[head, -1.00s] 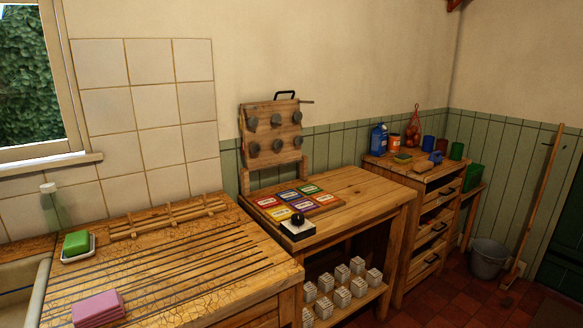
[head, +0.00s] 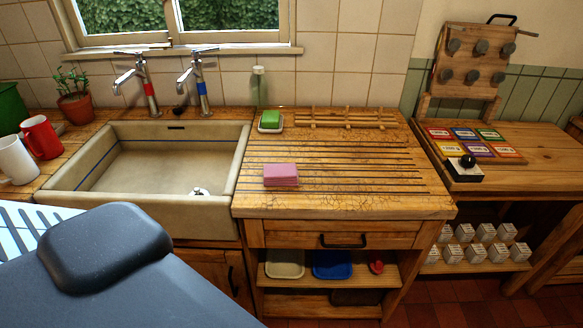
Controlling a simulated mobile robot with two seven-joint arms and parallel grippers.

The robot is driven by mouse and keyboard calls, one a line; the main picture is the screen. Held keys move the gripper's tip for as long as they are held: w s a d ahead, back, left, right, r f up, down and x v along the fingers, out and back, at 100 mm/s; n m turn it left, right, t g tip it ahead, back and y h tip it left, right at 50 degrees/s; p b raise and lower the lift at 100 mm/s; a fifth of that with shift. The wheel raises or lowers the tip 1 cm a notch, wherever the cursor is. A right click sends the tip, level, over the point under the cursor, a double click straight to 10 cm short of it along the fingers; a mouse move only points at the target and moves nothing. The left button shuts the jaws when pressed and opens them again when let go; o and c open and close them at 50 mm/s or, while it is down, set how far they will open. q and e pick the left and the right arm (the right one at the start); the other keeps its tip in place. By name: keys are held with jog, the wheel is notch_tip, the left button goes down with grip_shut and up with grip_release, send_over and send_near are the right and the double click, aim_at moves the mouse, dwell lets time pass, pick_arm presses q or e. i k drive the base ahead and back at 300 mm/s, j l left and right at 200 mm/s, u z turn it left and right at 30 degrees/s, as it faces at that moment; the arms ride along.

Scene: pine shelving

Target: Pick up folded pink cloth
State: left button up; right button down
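The folded pink cloth (head: 281,174) lies on the grooved wooden drainboard (head: 350,205), near its left side, just right of the sink. It looks like a small, thick, flat stack and nothing covers it. A dark blue-grey part of my own body fills the lower left of the head view. Neither of my grippers shows in the head view, so their state is hidden.
The stone sink (head: 215,202) is left of the drainboard. Red (head: 41,138) and white mugs (head: 16,160) are at far left. The drainboard's front and right are clear.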

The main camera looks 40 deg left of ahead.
aim_at(278, 174)
jog(key=u, duration=1.65)
jog(key=l+z, duration=0.1)
jog(key=l, duration=0.45)
jog(key=i+l+z, duration=0.15)
jog(key=l, duration=0.4)
jog(key=i+l+z, duration=0.1)
jog(key=l, duration=0.5)
